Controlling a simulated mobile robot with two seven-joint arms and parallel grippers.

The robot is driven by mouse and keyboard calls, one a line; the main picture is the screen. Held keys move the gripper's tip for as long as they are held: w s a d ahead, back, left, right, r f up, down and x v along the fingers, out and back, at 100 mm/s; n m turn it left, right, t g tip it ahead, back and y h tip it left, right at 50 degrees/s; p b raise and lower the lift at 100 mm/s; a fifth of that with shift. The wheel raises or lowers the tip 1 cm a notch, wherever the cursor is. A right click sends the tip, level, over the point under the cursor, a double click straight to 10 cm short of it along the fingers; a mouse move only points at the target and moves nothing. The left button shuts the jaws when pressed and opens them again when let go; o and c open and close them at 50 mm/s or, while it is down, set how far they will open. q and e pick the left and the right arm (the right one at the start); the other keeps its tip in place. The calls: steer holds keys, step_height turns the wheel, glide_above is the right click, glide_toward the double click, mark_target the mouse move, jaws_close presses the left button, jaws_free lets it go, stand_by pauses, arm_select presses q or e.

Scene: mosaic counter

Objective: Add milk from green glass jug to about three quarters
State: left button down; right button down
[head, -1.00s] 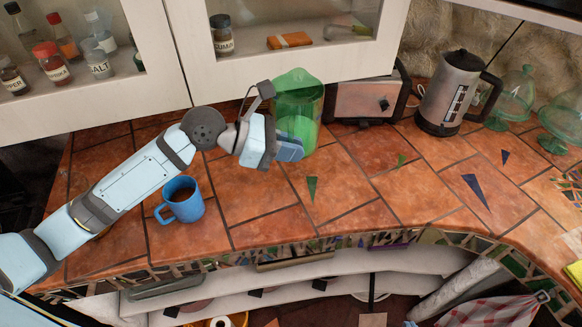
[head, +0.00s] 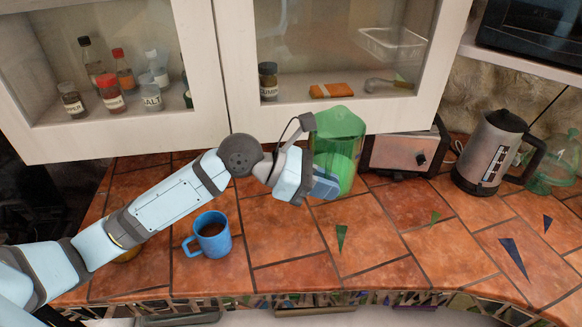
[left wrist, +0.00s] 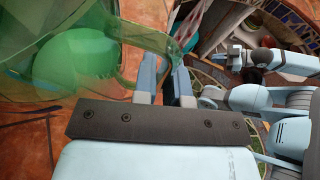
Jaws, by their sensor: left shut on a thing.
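The green glass jug (head: 338,130) stands upright at the back of the counter, in front of the cabinet and left of the toaster. Pale milk (head: 334,172) shows through its lower part. My left gripper (head: 326,184) is at its front side, shut on the jug's handle. In the left wrist view the jug (left wrist: 75,50) fills the upper left, with its handle between my left fingers (left wrist: 165,75). A blue mug (head: 210,240) with dark liquid stands upright at the front left. What seems to be my right gripper (left wrist: 236,57) is small in the left wrist view; its fingers are unclear.
The toaster (head: 397,153) stands close beside the jug, with a metal kettle (head: 488,150) further right. The cabinet doors (head: 225,70) hang close above and behind the jug. Tiles right of the mug (head: 285,232) are clear.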

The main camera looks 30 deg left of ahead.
arm_select(q)
steer(key=shift+a, duration=0.1)
steer(key=s+a+f+p, duration=0.3)
steer(key=s+a+f, duration=0.1)
steer(key=s+a, duration=0.6)
steer(key=s+a+f+p, duration=0.3)
steer(key=s+a+f, duration=0.1)
steer(key=s+a, duration=0.7)
steer(key=s, duration=0.2)
steer(key=shift+s+a+f, duration=0.25)
steer(key=shift+s+f, duration=0.05)
steer(key=shift+r, duration=0.1)
step_height(320, 180, up, 8)
steer(key=n+g+h, duration=0.1)
steer(key=n+g, duration=0.4)
steer(key=n, duration=0.1)
steer(key=shift+b, duration=0.45)
steer(key=shift+p, duration=0.3)
